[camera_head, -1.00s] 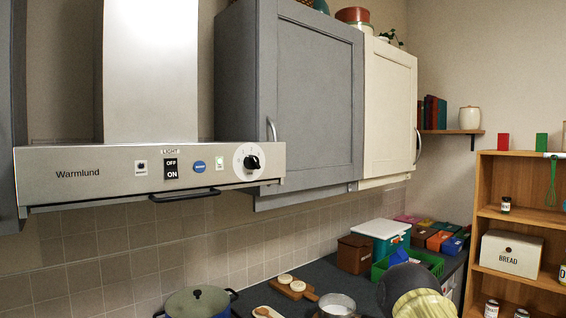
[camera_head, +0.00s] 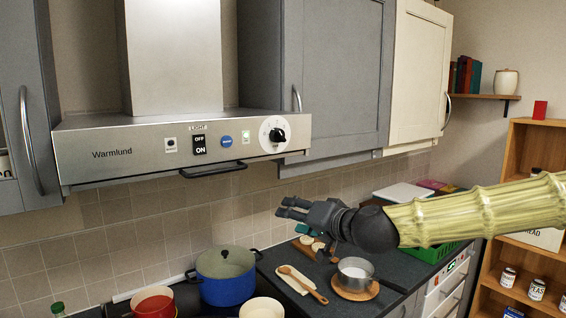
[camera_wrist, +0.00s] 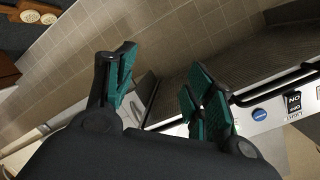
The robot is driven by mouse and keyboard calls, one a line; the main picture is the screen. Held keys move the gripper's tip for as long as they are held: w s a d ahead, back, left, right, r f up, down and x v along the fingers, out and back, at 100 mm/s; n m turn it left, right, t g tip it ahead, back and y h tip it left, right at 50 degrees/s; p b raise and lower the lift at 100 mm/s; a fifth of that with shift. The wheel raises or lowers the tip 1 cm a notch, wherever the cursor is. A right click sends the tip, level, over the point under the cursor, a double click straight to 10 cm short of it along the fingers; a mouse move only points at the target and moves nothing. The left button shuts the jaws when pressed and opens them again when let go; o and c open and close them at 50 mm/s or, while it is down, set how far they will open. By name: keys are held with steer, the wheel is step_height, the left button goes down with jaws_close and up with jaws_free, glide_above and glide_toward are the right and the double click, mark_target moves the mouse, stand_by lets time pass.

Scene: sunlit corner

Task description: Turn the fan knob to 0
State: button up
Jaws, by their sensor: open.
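The fan knob (camera_head: 276,135) is a black knob on a white round dial at the right end of the steel Warmlund range hood (camera_head: 110,133). Its setting is too small to read. My gripper (camera_head: 282,209) is open and empty, below the hood and apart from the knob, with its fingers pointing left. In the wrist view, my gripper (camera_wrist: 160,90) shows its teal finger pads spread apart. The hood's blue button (camera_wrist: 259,115) and ON/OFF light switch (camera_wrist: 294,102) show at the right there. The knob cannot be made out in the wrist view.
A black rail (camera_head: 212,170) runs along the hood's front edge. A grey cabinet (camera_head: 335,75) hangs right beside the hood. Below are a blue pot (camera_head: 226,284), a saucepan (camera_head: 355,271) and a spoon (camera_head: 303,284). The space before the dial is clear.

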mark_target(283, 136)
steer(key=s+d+r+t+y, duration=0.1)
steer(key=d+r, duration=0.1)
steer(key=r, duration=0.7)
steer(key=s+d+r+t+y, duration=0.1)
steer(key=r, duration=0.8)
steer(key=shift+w+d+p+x, duration=0.15)
steer(key=shift+p+x, duration=1.2)
steer(key=shift+x, duration=1.4)
steer(key=shift+w+d+p+x, duration=0.15)
steer(key=shift+p+x, duration=1.15)
steer(key=shift+x, duration=1.5)
steer(key=shift+s+f, duration=0.1)
steer(key=c, duration=1)
